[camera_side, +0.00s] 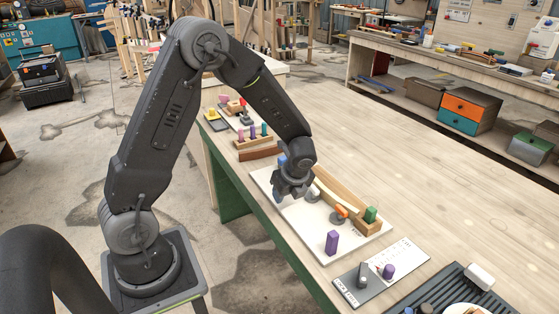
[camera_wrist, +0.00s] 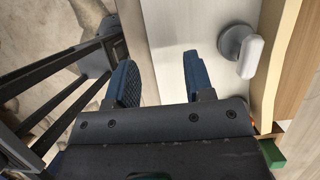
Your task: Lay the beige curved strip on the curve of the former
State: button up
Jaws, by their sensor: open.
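In the side view my gripper (camera_side: 290,188) hangs over the back-left end of the white board (camera_side: 312,236). The wooden former (camera_side: 338,198) stands along the board's right side, its back end partly hidden by my gripper. In the wrist view my gripper (camera_wrist: 158,72) is open, its two blue fingers apart with only white board (camera_wrist: 172,35) between and below them. A pale beige curved band (camera_wrist: 282,52) runs down the right, against darker wood (camera_wrist: 306,62). I cannot tell whether this band is the strip or the former's edge.
A grey round clamp with a white lever (camera_wrist: 252,56) stands between the fingers and the band. An orange clamp lever (camera_side: 341,211), a green block (camera_side: 370,214) and a purple block (camera_side: 331,242) are near the board's front. A peg rack (camera_side: 253,139) stands behind.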

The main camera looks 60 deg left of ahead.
aim_at(285, 209)
notch_tip(285, 209, down, 4)
jog(key=shift+f, duration=0.1)
jog(key=v, duration=1.4)
jog(key=s+d+r+n+t+h, duration=0.2)
jog(key=s+d+r+n, duration=0.1)
jog(key=s+r+n, duration=0.4)
jog(key=shift+s+d+r+n, duration=0.2)
jog(key=shift+d+r+n, duration=0.2)
jog(key=shift+r+n, duration=0.5)
jog(key=shift+r, duration=0.1)
jog(key=s+d+r+n+t+h, duration=0.2)
jog(key=s+d+r+n+t, duration=0.1)
jog(key=s+n, duration=0.6)
jog(key=shift+s+d+r+t, duration=0.25)
jog(key=shift+d+r+t, duration=0.05)
jog(key=shift+d+r, duration=0.25)
